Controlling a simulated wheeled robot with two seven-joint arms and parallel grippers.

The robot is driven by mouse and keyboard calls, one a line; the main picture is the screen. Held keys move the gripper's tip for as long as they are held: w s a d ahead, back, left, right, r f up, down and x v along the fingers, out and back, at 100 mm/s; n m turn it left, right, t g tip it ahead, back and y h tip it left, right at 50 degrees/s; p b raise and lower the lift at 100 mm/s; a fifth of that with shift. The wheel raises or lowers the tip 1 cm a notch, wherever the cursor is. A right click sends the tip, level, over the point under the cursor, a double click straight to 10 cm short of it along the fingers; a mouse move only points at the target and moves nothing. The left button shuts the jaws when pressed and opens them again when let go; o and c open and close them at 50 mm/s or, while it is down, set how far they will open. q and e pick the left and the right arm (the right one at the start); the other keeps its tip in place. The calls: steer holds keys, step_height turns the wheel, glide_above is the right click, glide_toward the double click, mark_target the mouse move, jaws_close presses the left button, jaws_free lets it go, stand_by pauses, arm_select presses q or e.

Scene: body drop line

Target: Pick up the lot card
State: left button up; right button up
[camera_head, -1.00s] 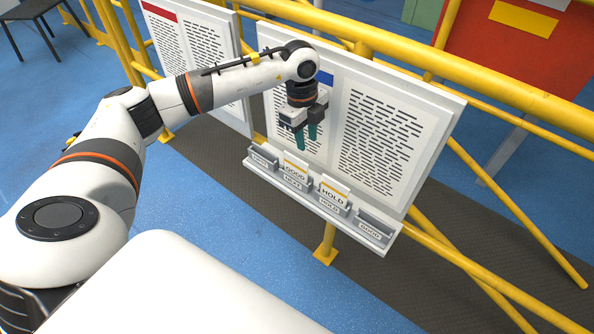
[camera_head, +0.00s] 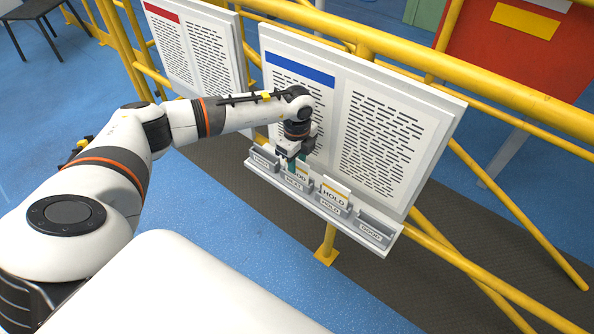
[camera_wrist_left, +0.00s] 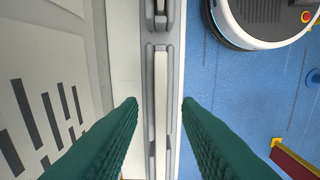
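A white card marked GOOD (camera_head: 300,176) stands upright in a labelled slot of the grey rack under the notice board. A second card marked HOLD (camera_head: 334,193) stands in the slot to its right. My left gripper (camera_head: 292,164) is just above the GOOD card, pointing down, and partly hides it. In the left wrist view, the green fingers (camera_wrist_left: 160,105) are open on either side of a card's thin white top edge (camera_wrist_left: 161,95), with a gap on each side. My right gripper is out of view.
The rack (camera_head: 320,213) has further slots at its left end (camera_head: 263,160) and right end (camera_head: 374,228). The white notice board (camera_head: 385,135) rises close behind it, and yellow rails (camera_head: 490,95) run behind the boards.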

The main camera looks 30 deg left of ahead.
arm_select(q)
steer(key=shift+f, duration=0.4)
steer(key=shift+c, duration=0.3)
jaws_close()
steer(key=shift+r, duration=0.15)
